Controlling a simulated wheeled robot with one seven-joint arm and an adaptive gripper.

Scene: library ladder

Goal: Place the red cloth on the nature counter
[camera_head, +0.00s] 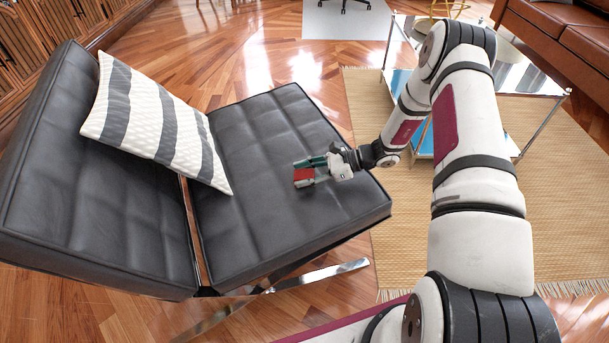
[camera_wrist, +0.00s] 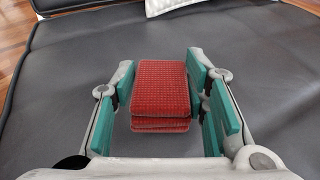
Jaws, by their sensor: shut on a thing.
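The red cloth (camera_wrist: 160,92) is a folded, textured stack. In the wrist view it lies between the green pads of my gripper (camera_wrist: 163,110), which is shut on it. In the head view the red cloth (camera_head: 304,175) shows at the tip of my gripper (camera_head: 308,172), over the seat of a black leather chair (camera_head: 262,130). I cannot tell whether the cloth touches the seat or is just above it. No nature counter can be made out in either view.
A striped pillow (camera_head: 155,120) leans on the chair's backrest. A glass-topped table (camera_head: 510,78) with metal legs stands on a woven rug (camera_head: 410,225) behind my arm. A brown leather sofa (camera_head: 565,35) is at the upper right. Wooden cabinets (camera_head: 55,30) line the upper left. Wood floor lies between.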

